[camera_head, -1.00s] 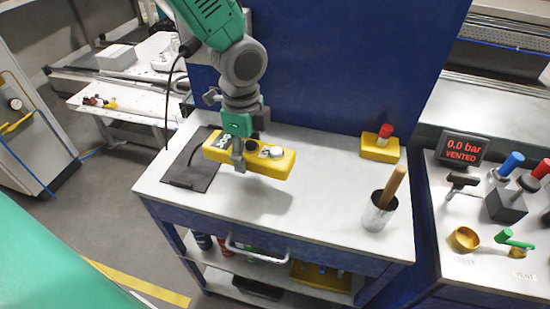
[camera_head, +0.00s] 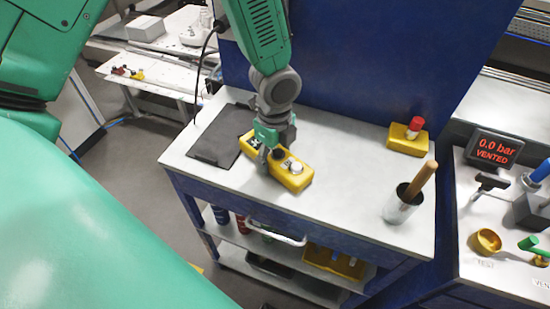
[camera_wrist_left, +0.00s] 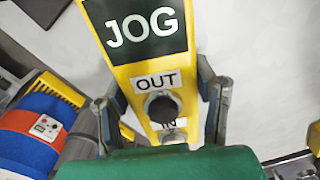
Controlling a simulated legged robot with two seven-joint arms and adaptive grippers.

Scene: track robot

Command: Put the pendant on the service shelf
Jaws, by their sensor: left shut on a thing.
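The pendant (camera_head: 296,178) is a yellow box with a black and a pale button. My left gripper (camera_head: 268,151) is shut on its middle from above, over the left part of the cart's white top (camera_head: 340,195). The pendant is low over that top; I cannot tell whether it touches. In the left wrist view the pendant (camera_wrist_left: 150,70) shows its JOG, OUT and IN labels between the two fingers (camera_wrist_left: 166,110). The cart's lower shelf (camera_head: 290,250) shows below the top. Which surface is the service shelf, I cannot tell. My right gripper is out of view.
A dark mat (camera_head: 212,138) lies left of the pendant. A cup with a wooden handle (camera_head: 402,208) and a yellow block with a red knob (camera_head: 408,138) stand to the right. A blue panel (camera_head: 370,60) rises behind. The middle of the top is clear.

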